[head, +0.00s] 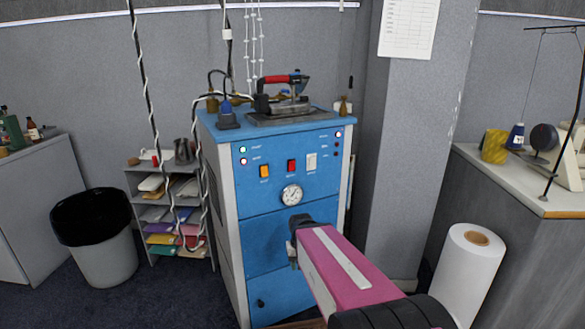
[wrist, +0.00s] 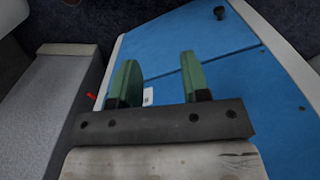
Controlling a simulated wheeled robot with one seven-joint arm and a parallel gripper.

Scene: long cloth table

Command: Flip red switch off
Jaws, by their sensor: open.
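The red switch (head: 291,165) is on the front panel of the blue machine (head: 240,206), between an orange switch (head: 264,171) and a white switch (head: 312,161). My gripper (head: 293,262) is below the switches and the gauge, in front of the lower panel, apart from the red switch. In the wrist view its two green fingers (wrist: 158,78) are spread with blue panel behind them. The gap holds nothing I can make out as gripped. The red switch cannot be made out in the wrist view.
A round gauge (head: 292,195) sits just under the switches. An iron (head: 283,92) rests on top of the machine. A white roll (head: 467,275) stands at the right, a black-lined bin (head: 105,260) and a paper shelf (head: 160,212) at the left. Cords hang left of the machine.

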